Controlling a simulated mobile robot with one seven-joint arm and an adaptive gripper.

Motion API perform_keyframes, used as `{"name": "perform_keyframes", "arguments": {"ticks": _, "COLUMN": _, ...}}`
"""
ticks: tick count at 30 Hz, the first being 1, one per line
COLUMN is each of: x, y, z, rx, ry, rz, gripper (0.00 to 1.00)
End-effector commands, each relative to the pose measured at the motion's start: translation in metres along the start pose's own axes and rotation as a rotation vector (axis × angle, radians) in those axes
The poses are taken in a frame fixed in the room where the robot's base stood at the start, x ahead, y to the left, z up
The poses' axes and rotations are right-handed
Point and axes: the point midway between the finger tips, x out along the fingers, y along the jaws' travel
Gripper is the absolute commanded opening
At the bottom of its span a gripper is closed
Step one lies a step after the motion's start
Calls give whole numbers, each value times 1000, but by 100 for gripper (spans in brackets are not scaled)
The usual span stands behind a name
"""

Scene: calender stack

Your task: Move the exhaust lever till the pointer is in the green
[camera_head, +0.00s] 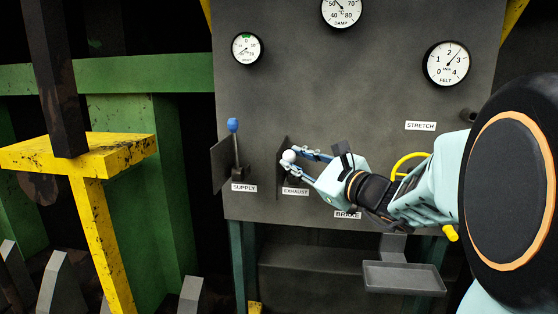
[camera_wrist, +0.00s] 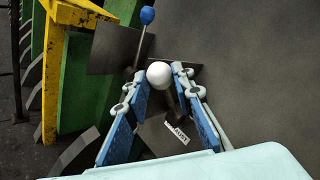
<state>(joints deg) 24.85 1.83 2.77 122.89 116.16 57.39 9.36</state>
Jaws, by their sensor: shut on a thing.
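The exhaust lever has a white ball knob (camera_head: 289,156), and its "EXHAUST" label (camera_head: 295,191) is on the grey panel below it. My gripper (camera_head: 296,160) is shut on the exhaust lever at its knob. In the wrist view the white knob (camera_wrist: 159,74) sits between the two blue-padded fingers (camera_wrist: 160,88).
The supply lever with a blue knob (camera_head: 233,125) stands just left, beside a thin dark plate (camera_head: 221,164). A damp gauge (camera_head: 342,10) and a felt gauge (camera_head: 446,63) are higher up. A grey tray (camera_head: 404,278) juts out below. A yellow post (camera_head: 96,235) stands left.

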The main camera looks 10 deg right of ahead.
Motion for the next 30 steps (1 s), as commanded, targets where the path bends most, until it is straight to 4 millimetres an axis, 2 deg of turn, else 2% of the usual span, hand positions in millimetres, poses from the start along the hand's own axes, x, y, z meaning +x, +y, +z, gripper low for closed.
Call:
{"name": "perform_keyframes", "arguments": {"ticks": 12, "x": 10, "y": -22, "z": 12, "rx": 81, "ry": 62, "rz": 52, "gripper": 0}}
{"name": "perform_keyframes", "arguments": {"ticks": 30, "x": 29, "y": -49, "z": 17, "rx": 220, "ry": 171, "rz": 137, "gripper": 0}}
